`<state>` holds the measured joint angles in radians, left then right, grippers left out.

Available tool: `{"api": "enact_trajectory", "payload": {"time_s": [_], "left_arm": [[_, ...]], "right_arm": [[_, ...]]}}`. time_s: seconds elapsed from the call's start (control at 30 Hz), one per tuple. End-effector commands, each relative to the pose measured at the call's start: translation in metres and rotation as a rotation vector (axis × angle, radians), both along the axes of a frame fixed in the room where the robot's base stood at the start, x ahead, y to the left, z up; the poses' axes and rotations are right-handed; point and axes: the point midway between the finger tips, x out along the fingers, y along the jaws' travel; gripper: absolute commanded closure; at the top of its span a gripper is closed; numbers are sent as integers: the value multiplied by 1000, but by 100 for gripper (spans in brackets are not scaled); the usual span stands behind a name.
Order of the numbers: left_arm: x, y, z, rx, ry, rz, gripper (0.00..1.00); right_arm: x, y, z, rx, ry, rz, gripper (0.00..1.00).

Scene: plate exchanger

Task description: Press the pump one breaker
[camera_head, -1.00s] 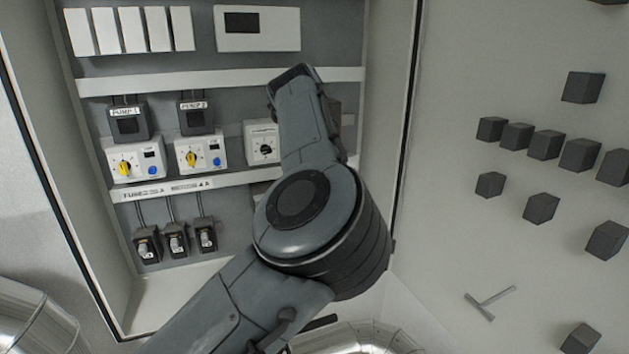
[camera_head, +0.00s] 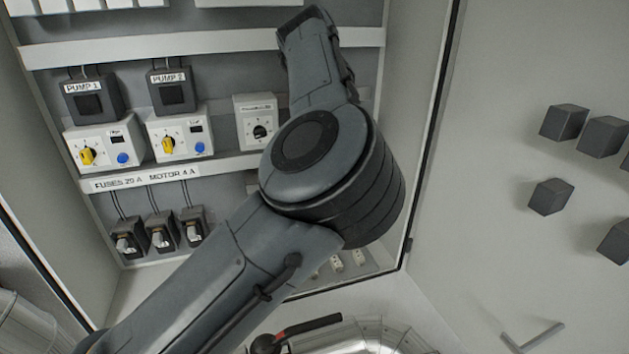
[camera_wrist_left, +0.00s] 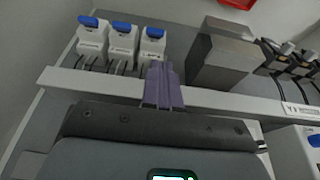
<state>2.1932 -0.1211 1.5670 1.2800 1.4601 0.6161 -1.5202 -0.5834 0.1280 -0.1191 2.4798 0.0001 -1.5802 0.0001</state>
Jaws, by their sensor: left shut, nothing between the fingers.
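A dark box labelled PUMP 1 (camera_head: 88,100) is mounted at the left in the cabinet, above a white unit (camera_head: 103,145) with a yellow knob and a blue button. Three white breakers with blue levers (camera_wrist_left: 122,42) stand in a row at the upper left of the left wrist view; I read no label on them and cannot tell which is pump one's. My left gripper (camera_wrist_left: 163,84) is shut and empty, its fingertips just below the rightmost breaker in the picture; contact is unclear. In the head view my left arm hides it. My right gripper is not in view.
A grey box (camera_wrist_left: 222,62) stands right of the fingers, with fuse holders (camera_wrist_left: 290,62) beyond it. A pale rail (camera_wrist_left: 100,88) crosses below the breakers. The PUMP 2 box (camera_head: 173,93) sits beside PUMP 1.

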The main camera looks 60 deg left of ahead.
Motion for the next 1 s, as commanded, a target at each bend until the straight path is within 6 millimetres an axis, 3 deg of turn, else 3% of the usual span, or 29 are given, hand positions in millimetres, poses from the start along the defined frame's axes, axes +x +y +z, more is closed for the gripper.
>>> {"api": "enact_trajectory", "payload": {"time_s": [0.23, 0.7, 1.0], "left_arm": [[1, 4, -12, 0, 4, 2, 100], [5, 25, -74, 1, 5, 1, 100], [7, 32, -93, 1, 1, 0, 100]], "right_arm": [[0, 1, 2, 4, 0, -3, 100], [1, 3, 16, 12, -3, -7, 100], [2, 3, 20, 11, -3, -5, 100]]}}
